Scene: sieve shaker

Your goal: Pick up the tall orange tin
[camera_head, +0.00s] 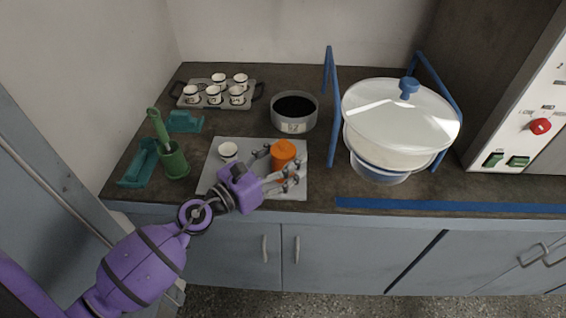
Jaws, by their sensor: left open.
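The orange tin (283,153) stands upright on a light grey mat (234,185) near the front of the counter. My left gripper (279,168) reaches in from the left and is open, with its fingers spread at the tin's near side and left side. The fingers overlap the lower part of the tin in the picture, so I cannot tell whether they touch it. The tin's base is partly hidden behind the gripper. My right gripper is not in view.
A small white cup (228,151) stands on the mat left of the tin. A dark pan (294,112) is behind it. A green pot with a tool (173,161) and a tray of cups (181,101) are left. A large lidded sieve vessel (400,120) with blue posts stands right.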

